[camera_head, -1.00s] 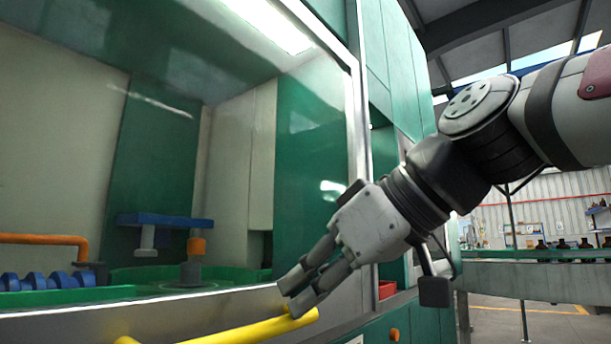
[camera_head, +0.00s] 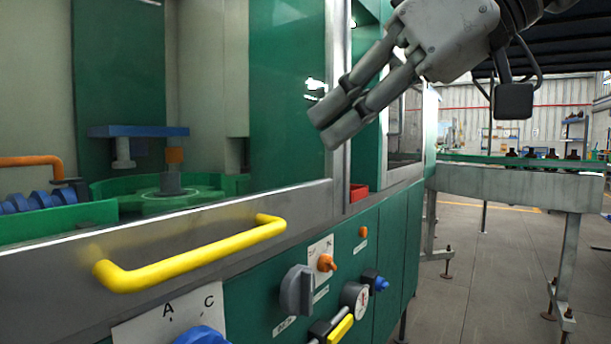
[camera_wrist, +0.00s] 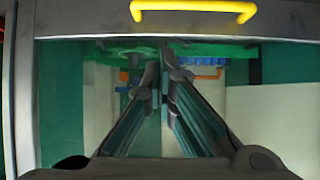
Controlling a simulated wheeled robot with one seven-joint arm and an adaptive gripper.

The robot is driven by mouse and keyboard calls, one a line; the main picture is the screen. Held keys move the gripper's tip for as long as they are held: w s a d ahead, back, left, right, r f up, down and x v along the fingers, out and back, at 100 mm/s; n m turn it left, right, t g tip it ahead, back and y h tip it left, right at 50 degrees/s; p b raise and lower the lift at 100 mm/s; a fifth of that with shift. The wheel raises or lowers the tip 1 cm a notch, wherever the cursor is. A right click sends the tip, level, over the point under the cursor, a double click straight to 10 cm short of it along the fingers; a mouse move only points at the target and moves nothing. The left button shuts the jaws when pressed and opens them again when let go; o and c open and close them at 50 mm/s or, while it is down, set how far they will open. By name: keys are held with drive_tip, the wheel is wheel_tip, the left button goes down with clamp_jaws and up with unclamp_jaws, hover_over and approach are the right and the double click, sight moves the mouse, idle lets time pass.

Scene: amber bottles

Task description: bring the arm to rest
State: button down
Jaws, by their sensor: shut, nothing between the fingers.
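My gripper (camera_head: 326,130) is in the upper right of the head view, in front of the green machine. Its two fingers lie close together, pointing down and left, with nothing between them. The wrist view shows the fingers (camera_wrist: 162,72) meeting near the middle of the picture. In the head view the gripper is above and to the right of the yellow handle (camera_head: 190,255) and apart from it. The handle also shows at the top of the wrist view (camera_wrist: 192,6).
The machine front carries a dark knob (camera_head: 297,290), a gauge (camera_head: 354,297) and a blue knob (camera_head: 202,336) below the handle. Inside are a green turntable (camera_head: 200,197) and a blue screw (camera_head: 40,199). A conveyor (camera_head: 520,183) with dark bottles stands at the right. The floor between is clear.

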drive_tip(key=s+d+f+m+g+h, duration=0.2)
drive_tip(key=s+d+f+m+h, duration=0.3)
drive_tip(key=f, duration=0.6)
drive_tip(key=s+d+f+m+g+h, duration=0.15)
drive_tip(key=s+d+f, duration=0.25)
drive_tip(key=s+f, duration=0.6)
drive_tip(key=s+d+f+m+g+h, duration=0.3)
drive_tip(key=s+d+f+m, duration=0.1)
drive_tip(key=f, duration=0.9)
wheel_tip(320, 180, up, 30)
drive_tip(key=t+p, duration=0.4)
drive_tip(key=p, duration=2.4)
drive_tip(key=shift+w+d+r+y, duration=0.2)
drive_tip(key=shift+w+d+y, duration=0.15)
drive_tip(key=shift+w, duration=0.05)
drive_tip(key=shift+a, duration=0.1)
